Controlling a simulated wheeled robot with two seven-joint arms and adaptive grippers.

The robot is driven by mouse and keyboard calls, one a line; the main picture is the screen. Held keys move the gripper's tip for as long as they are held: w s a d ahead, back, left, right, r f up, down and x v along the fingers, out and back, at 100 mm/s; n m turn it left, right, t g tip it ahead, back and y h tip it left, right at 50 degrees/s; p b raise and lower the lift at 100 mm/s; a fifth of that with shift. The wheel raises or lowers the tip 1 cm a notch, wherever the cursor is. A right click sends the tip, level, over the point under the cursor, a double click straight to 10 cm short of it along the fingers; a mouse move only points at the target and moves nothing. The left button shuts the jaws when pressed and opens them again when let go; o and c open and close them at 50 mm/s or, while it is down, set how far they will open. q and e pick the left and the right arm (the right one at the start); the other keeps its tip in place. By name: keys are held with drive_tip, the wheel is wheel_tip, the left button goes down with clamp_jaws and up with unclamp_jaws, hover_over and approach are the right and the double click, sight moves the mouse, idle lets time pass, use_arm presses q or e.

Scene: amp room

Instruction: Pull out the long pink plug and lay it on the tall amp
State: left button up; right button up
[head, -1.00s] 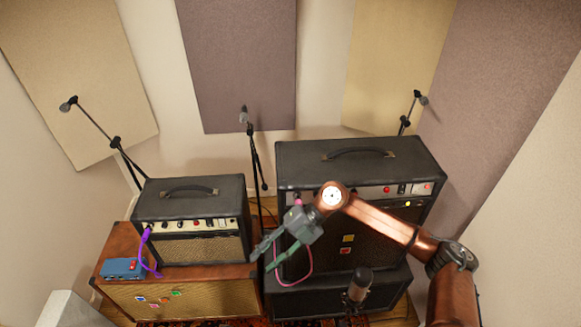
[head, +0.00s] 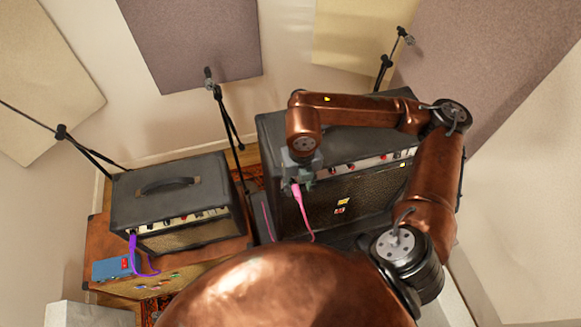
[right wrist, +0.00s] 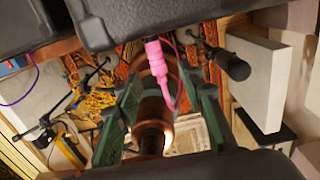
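The pink plug (head: 298,195) hangs at the front left of the tall amp (head: 340,200), with its pink cable running down. In the right wrist view the plug (right wrist: 157,58) is seen between my two green fingers, its upper end against a dark amp edge. My right gripper (head: 300,172) is at the upper front left of the tall amp, right at the plug. In the right wrist view its fingers (right wrist: 160,90) are spread, with gaps on both sides of the plug. My gripper hides the plug's upper end in the head view. My left gripper is not in view.
A smaller amp (head: 170,190) with a purple plug (head: 133,245) stands at left on a brown cabinet (head: 100,235), beside a blue pedal (head: 113,268). Microphone stands (head: 222,110) rise behind. My right arm crosses over the tall amp's top.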

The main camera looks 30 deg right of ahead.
sight(297, 192)
wheel_tip(297, 192, down, 4)
drive_tip(key=shift+s+r+p, duration=0.1)
drive_tip(key=shift+p, duration=0.45)
drive_tip(key=shift+w+f, duration=0.3)
drive_tip(key=shift+w, duration=0.3)
drive_tip(key=shift+w+f, duration=0.25)
drive_tip(key=shift+w, duration=0.3)
drive_tip(key=shift+s+r, duration=0.15)
drive_tip(key=shift+s, duration=0.35)
drive_tip(key=shift+s+r, duration=0.2)
drive_tip(key=shift+s, duration=0.45)
drive_tip(key=c, duration=0.3)
drive_tip(key=shift+w+f, duration=0.2)
drive_tip(key=shift+w, duration=0.35)
drive_tip(key=c, duration=0.3)
drive_tip(key=shift+w, duration=0.1)
drive_tip(key=shift+c, duration=1)
drive_tip(key=shift+s+r, duration=0.1)
drive_tip(key=shift+s, duration=0.15)
clamp_jaws()
drive_tip(key=shift+w, duration=0.1)
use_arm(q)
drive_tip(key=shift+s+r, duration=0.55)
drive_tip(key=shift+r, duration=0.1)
